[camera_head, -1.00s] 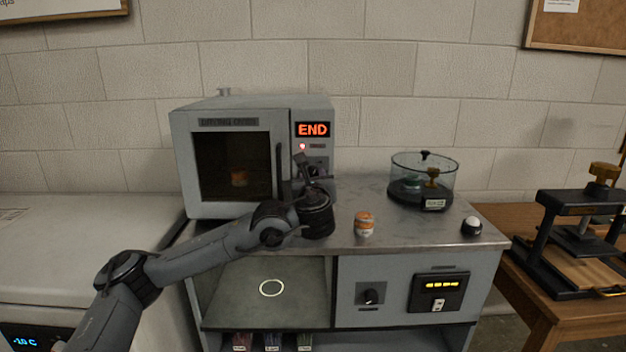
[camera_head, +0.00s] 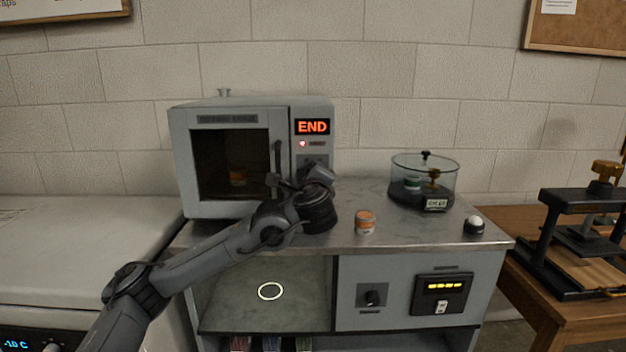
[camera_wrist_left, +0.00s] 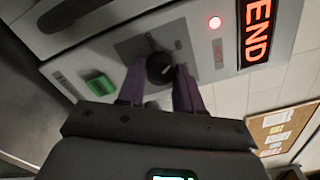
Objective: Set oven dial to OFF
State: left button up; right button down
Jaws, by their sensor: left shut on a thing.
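The grey oven (camera_head: 230,107) stands on the bench with its door closed, and its display (camera_head: 312,127) reads END in red. A red lamp (camera_head: 303,144) is lit below the display. In the left wrist view the round black dial (camera_wrist_left: 160,68) sits on a grey plate on the oven front, with a light pointer mark on it. My left gripper (camera_wrist_left: 163,75) is shut on the dial, one finger on each side. In the head view my left wrist hides the dial. The dial's lettering is too small to read. My right gripper is not in view.
A green button (camera_wrist_left: 100,83) is near the dial. An orange-and-white jar (camera_head: 365,222) stands on the metal bench top (camera_head: 400,235), right of my wrist. A glass-domed vessel (camera_head: 424,180) and a white-topped button (camera_head: 474,225) are farther right. A jar is inside the oven.

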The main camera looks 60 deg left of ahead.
pick_arm(q)
jog(key=shift+n+b, duration=1.75)
jog(key=shift+n, duration=4.25)
jog(key=o, duration=1)
jog(key=shift+r, duration=0.1)
jog(key=shift+o, duration=0.2)
jog(key=shift+d, duration=0.1)
